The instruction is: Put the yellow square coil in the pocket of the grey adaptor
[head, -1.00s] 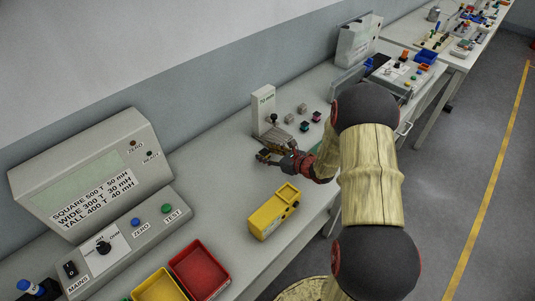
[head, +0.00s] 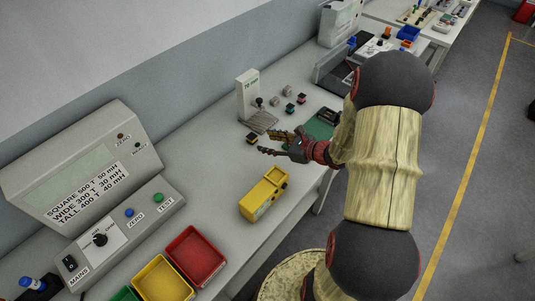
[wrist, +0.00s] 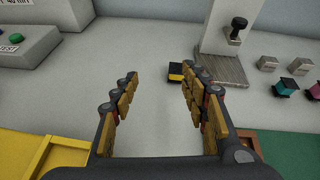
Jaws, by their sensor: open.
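A small yellow and black coil (head: 252,138) lies on the bench just in front of the metal base of the stand. In the wrist view this coil (wrist: 177,72) shows just beyond my fingertips, nearer the right finger, which partly covers it. My gripper (head: 264,142) is open and empty, with its fingers pointing toward the coil; it also shows in the wrist view (wrist: 160,74). Two small grey blocks sit right of the stand, the nearer one (head: 278,98) and the farther one (head: 288,90). I cannot tell which is the adaptor or make out a pocket.
A white stand (head: 248,88) with a black knob rises behind the coil. A pink coil (head: 291,108) and a teal coil (wrist: 285,87) lie to its right. A green mat (head: 320,125) is partly behind my arm. A yellow box (head: 264,196) stands nearer; the bench between is clear.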

